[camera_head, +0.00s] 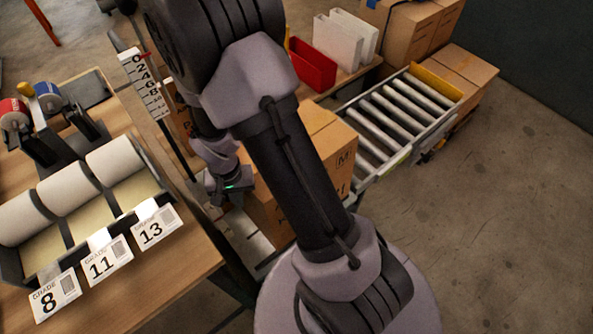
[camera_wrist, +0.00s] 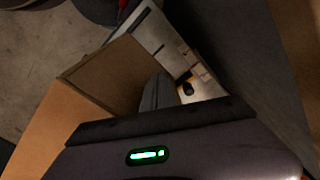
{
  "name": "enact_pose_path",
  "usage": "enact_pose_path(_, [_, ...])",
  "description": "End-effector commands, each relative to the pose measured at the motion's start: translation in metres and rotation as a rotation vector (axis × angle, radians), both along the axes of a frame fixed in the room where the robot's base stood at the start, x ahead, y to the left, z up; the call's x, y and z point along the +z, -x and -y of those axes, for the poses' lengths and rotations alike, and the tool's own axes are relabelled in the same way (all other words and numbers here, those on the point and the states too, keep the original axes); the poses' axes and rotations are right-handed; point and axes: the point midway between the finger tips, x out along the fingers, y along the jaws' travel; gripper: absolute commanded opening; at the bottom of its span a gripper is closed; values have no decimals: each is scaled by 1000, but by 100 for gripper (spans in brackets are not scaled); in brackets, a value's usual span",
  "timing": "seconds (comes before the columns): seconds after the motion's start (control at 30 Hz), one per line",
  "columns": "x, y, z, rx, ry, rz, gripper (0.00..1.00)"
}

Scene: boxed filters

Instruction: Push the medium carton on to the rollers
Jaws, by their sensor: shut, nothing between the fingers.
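The medium carton (camera_head: 341,170) is a brown box marked M, in the middle of the head view. My arm crosses in front of it and hides much of it. The rollers (camera_head: 405,113) are a short metal conveyor up and to the right of it. My gripper (camera_head: 236,193) is shut and empty, low at the carton's left side. In the wrist view the carton (camera_wrist: 105,75) shows a dark brown face and a lighter orange face, with my closed fingers (camera_wrist: 157,90) close beside the dark face. I cannot tell whether they touch it.
A wooden bench (camera_head: 185,262) with white rolls and grade cards 8, 11 and 13 stands at the left. A height scale (camera_head: 145,85) rises beside it. A red bin (camera_head: 311,66) and more cartons (camera_head: 405,35) are at the back. The floor at right is clear.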

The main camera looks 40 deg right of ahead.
Motion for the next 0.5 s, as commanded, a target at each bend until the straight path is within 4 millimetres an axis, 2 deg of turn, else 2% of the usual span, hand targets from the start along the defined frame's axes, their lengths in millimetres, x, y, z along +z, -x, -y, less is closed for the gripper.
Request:
enact_pose_path(0.33, [0,0,1,0,0,0,0])
enact_pose_path(0.5, [0,0,21,-4,0,0,0])
